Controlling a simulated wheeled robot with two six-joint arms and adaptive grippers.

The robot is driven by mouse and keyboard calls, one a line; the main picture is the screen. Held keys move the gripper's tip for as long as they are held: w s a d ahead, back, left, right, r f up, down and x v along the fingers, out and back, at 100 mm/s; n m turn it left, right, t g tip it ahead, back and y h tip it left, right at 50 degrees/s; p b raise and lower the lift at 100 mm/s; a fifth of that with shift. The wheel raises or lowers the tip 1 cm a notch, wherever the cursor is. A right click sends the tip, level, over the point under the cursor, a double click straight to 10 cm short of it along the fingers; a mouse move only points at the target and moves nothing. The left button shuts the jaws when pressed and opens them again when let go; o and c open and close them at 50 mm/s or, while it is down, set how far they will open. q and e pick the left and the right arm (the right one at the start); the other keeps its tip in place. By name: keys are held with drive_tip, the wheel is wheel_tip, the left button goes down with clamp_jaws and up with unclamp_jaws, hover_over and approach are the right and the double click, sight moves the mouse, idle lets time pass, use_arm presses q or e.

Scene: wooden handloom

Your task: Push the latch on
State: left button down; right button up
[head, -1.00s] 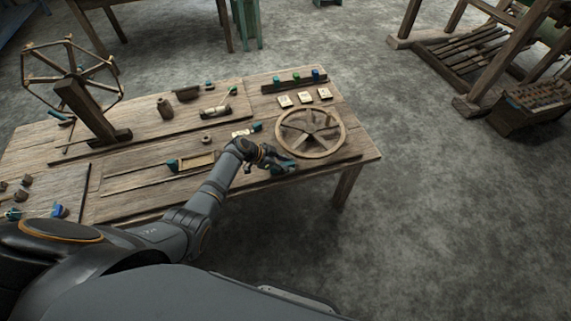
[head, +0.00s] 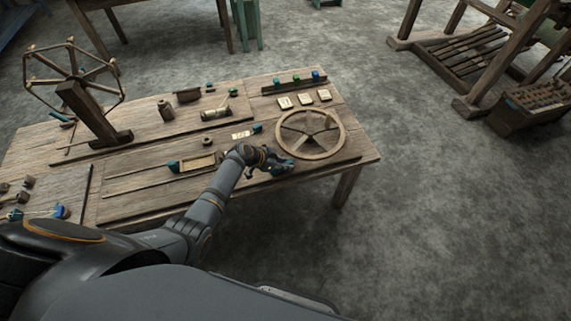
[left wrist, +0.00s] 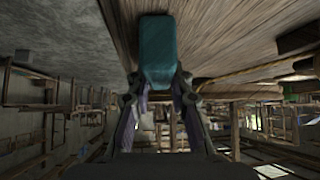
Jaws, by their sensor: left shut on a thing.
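My left gripper (head: 276,167) is at the front edge of the wooden table, just below the spoked wheel (head: 341,137) in the head view. In the left wrist view my left gripper (left wrist: 158,82) is shut on a teal block (left wrist: 158,48), which lies against a wooden surface. The block also shows as a small teal patch (head: 284,169) in the head view, mostly covered by the fingers. I cannot tell from its shape whether it is the latch's handle. My right gripper is not in view.
Left of the wheel are a small plate (head: 242,134) with a teal knob and a slider with a teal end (head: 173,167). A rack (head: 294,84) with coloured pegs and several pale tiles (head: 305,98) lie behind the wheel. Floor is free right of the table.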

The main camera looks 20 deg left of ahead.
use_arm(q)
drive_tip(key=n+y+p, duration=0.1)
drive_tip(key=a+n+t, duration=0.1)
drive_tip(key=n, duration=0.1)
drive_tip(key=shift+w+r+t+y+p, duration=0.1)
drive_tip(key=shift+w+t+y+p, duration=0.2)
drive_tip(key=shift+w+y+p, duration=0.1)
drive_tip(key=shift+w+a+n+t+y+p, duration=0.15)
drive_tip(key=shift+a+n+t+y+p, duration=0.25)
drive_tip(key=shift+n+y+p, duration=0.5)
drive_tip(key=shift+a+n, duration=0.1)
drive_tip(key=shift+n, duration=0.2)
drive_tip(key=c, duration=1.2)
unclamp_jaws()
drive_tip(key=v, duration=1.1)
drive_tip(key=shift+s+a+r, duration=0.2)
drive_tip(key=shift+s+r, duration=0.05)
drive_tip(key=shift+s, duration=0.05)
